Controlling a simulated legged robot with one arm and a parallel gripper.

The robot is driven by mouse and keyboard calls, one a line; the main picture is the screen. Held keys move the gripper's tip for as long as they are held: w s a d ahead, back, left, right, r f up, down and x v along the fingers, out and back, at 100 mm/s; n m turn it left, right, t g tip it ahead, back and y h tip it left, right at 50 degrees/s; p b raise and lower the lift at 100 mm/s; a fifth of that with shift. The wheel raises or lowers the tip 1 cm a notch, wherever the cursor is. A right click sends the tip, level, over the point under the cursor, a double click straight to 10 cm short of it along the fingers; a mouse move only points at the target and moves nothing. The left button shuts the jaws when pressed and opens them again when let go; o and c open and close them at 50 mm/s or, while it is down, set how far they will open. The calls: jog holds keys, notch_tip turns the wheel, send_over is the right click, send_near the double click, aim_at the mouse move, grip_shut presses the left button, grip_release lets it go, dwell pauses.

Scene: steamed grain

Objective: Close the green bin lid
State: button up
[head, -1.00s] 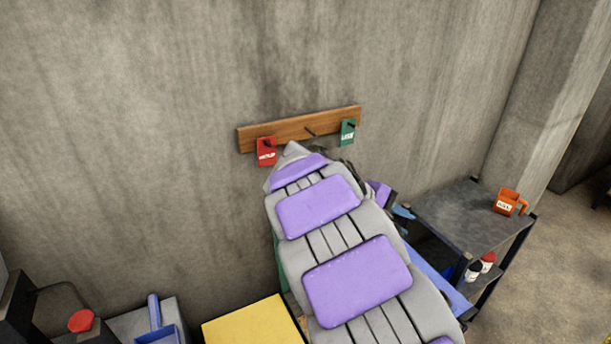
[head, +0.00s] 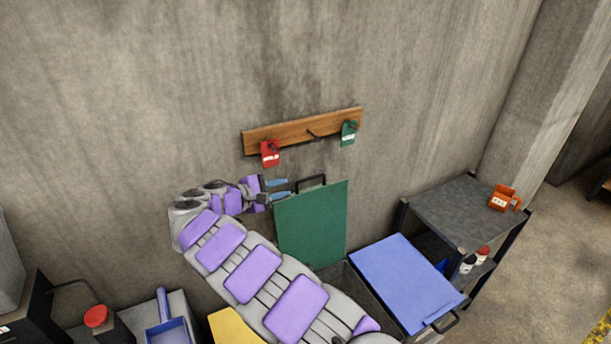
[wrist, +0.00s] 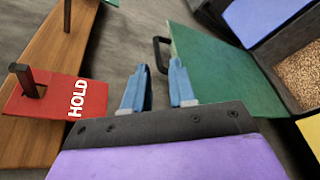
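The green bin lid (head: 312,225) stands raised, close to upright, near the wall in the head view. Its dark handle (head: 311,182) is on the top edge. My gripper (head: 281,190) is at the lid's upper left, with its blue fingers pointing right toward the handle. In the wrist view the fingers (wrist: 157,88) are apart and empty. The handle (wrist: 160,53) shows just beyond them, with the green lid (wrist: 225,75) to the right. The open bin beside the lid holds brown grain (wrist: 301,77). My arm hides part of the bin in the head view.
A wooden rail (head: 303,131) on the wall above carries a red HOLD tag (head: 270,153) and a green tag (head: 348,133). A blue lid (head: 405,278) lies right of the green one. A yellow surface (head: 232,328) is at lower left. A dark cart (head: 462,212) stands right.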

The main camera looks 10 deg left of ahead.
jog(key=a, duration=0.2)
jog(key=n, duration=0.1)
send_near(308, 180)
jog(key=shift+t+y, duration=0.3)
jog(key=shift+y, duration=0.1)
jog(key=x, duration=1)
jog(key=shift+d, duration=0.35)
jog(key=shift+w+f, duration=0.1)
jog(key=shift+w, duration=0.25)
jog(key=shift+w+d, duration=0.1)
jog(key=shift+d, duration=0.05)
jog(key=shift+w+d+f, duration=0.1)
jog(key=shift+d, duration=0.05)
jog(key=shift+c, duration=0.8)
grip_shut()
